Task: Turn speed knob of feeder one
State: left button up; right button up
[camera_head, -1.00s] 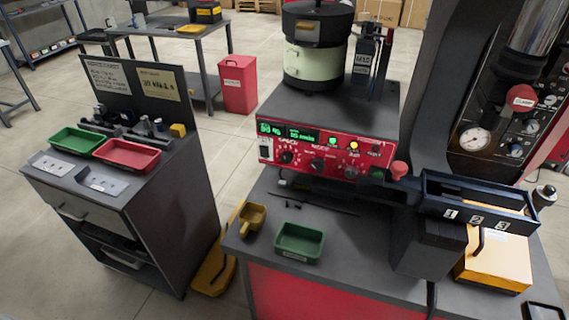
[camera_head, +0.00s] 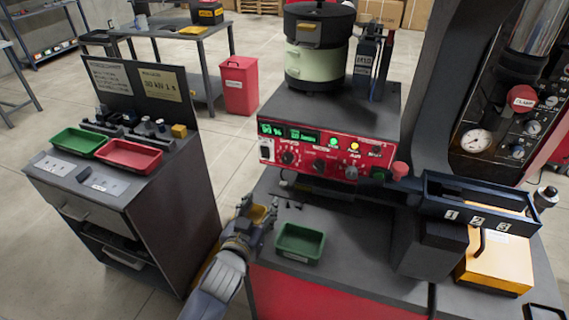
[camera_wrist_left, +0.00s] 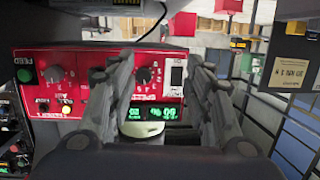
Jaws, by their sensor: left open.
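The feeder's red control panel (camera_head: 322,160) faces me below the bowl. Its leftmost large knob (camera_head: 288,158), black with a white scale, sits under the green-lit display (camera_head: 289,134); I take it for the speed knob. My left gripper (camera_head: 258,208) is open and empty, in front of the panel, below and left of that knob and apart from it. The left wrist view shows the panel (camera_wrist_left: 70,62) upside down. There the same knob (camera_wrist_left: 143,75) shows between the fingers of my left gripper (camera_wrist_left: 160,68), close to the left finger. My right gripper is not in view.
A green tray (camera_head: 300,242) stands on the bench just right of my left gripper. A dark chute (camera_head: 475,195) is at the right. A cabinet with green (camera_head: 79,142) and red trays (camera_head: 129,155) stands left.

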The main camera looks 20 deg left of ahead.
aim_at(286, 160)
pick_arm(q)
jog(key=w+r, duration=0.1)
jog(key=w, duration=0.3)
jog(key=w+d+r+t+h+p, duration=0.1)
jog(key=w, duration=0.4)
jog(key=w+d+r+t, duration=0.1)
jog(key=w, duration=0.4)
jog(key=shift+d+r+m+p, duration=0.1)
jog(key=shift+r+m+p, duration=0.2)
jog(key=shift+r+m, duration=0.1)
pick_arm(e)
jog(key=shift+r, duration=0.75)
pick_arm(q)
jog(key=shift+c, duration=0.3)
jog(key=c, duration=0.9)
jog(key=shift+c, duration=0.6)
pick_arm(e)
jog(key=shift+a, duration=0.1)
